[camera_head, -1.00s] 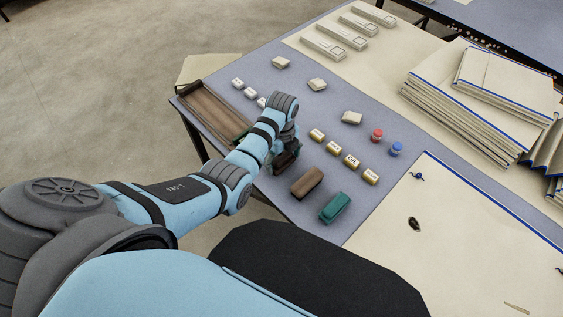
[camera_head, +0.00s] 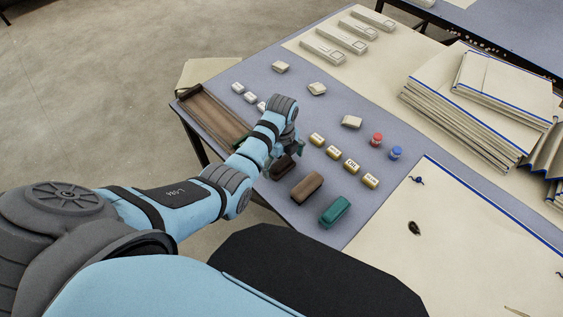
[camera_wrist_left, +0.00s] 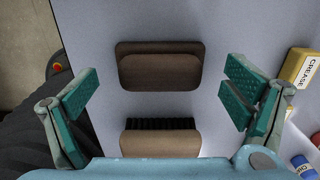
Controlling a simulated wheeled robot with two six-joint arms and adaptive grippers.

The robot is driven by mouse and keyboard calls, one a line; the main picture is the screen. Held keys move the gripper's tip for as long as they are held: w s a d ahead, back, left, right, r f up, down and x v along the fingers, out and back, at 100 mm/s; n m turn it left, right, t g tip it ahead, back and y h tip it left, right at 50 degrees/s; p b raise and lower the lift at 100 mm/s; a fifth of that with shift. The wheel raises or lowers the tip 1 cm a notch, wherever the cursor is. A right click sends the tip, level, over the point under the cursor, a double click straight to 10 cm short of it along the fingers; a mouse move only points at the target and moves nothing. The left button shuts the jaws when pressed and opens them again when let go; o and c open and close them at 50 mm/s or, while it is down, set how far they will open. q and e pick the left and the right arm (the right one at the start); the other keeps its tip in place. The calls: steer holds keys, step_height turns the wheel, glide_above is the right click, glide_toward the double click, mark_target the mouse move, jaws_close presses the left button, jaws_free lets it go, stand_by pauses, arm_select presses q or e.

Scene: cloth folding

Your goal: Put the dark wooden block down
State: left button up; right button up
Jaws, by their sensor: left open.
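The dark wooden block (camera_head: 283,167) lies on the blue-grey table (camera_head: 262,80) near its front edge, partly hidden under my left gripper (camera_head: 284,158) in the head view. In the left wrist view the block (camera_wrist_left: 158,66) lies flat, ahead of my left gripper (camera_wrist_left: 160,92). The green-padded fingers are spread wide on either side, with clear gaps to the block. Nothing is held. My right gripper is not in view.
A brown brush (camera_head: 307,187) with dark bristles lies beside the block, then a green block (camera_head: 335,211). A wooden tray (camera_head: 213,113) is at the left. Gold blocks (camera_head: 351,166), red (camera_head: 376,140) and blue-capped (camera_head: 396,153) jars stand to the right.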

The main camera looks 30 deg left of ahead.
mark_target(282, 162)
arm_select(q)
step_height(282, 162, up, 11)
steer(key=p, duration=0.3)
